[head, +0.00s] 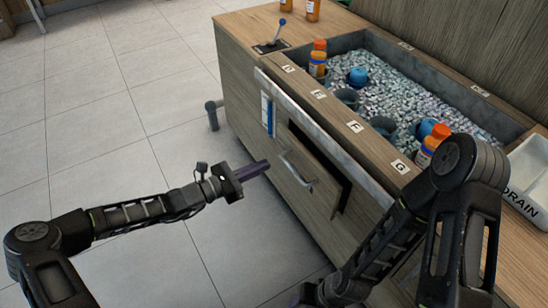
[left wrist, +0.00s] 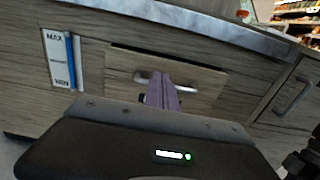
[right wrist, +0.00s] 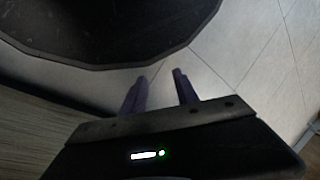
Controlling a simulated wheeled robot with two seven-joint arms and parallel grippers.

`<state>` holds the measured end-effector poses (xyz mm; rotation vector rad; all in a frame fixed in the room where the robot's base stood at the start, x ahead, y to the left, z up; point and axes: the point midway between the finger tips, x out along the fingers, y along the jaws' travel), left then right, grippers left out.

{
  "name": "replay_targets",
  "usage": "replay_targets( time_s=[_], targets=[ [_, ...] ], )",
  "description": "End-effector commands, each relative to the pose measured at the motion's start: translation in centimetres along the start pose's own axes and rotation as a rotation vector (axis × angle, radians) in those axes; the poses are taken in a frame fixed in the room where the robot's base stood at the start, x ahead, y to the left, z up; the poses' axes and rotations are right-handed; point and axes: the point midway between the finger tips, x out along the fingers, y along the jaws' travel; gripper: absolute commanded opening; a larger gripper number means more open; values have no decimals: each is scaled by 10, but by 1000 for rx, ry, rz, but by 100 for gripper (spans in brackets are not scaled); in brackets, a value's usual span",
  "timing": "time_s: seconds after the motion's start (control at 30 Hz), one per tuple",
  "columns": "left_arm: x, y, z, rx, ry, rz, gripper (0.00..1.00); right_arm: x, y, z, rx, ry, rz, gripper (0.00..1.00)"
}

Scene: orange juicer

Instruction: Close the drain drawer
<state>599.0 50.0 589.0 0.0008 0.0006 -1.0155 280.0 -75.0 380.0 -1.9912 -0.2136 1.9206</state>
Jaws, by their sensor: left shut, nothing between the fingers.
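The drain drawer (head: 322,189) is a wood-grain front with a metal bar handle (head: 297,169), low in the side of the wooden counter. Dark gaps show along its top and right edges, so it stands slightly out from the cabinet. In the left wrist view the drawer front (left wrist: 205,82) lies straight ahead, its handle partly behind my fingers. My left gripper (head: 263,167) is shut and empty, its purple fingertips just left of the handle; contact cannot be told. My right gripper (right wrist: 160,77) is open and empty, its fingers apart above the floor, low by the counter.
A white tray marked DRAIN (head: 528,175) stands at right. A MAX gauge (head: 267,113) is on the cabinet. The tiled floor at left is clear.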

Motion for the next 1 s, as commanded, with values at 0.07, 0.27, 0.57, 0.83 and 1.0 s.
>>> replay_targets(
  time_s=[0.07,0.27,0.57,0.83,1.0],
  targets=[
    [-15,0,1,1,1,2,0,-4,-2,0,-1,-1,0,36],
    [-33,0,0,0,0,0,0,-6,-2,0,-1,-1,0,36],
    [-34,0,0,0,-1,-1,0,-5,-2,0,-1,-1,0,36],
    [-18,-57,-33,85,124,-135,0,-5,-2,0,-1,-1,0,13],
    [-29,-176,-114,374,400,-466,0,-5,-2,0,-1,-1,0,0]
  ],
)
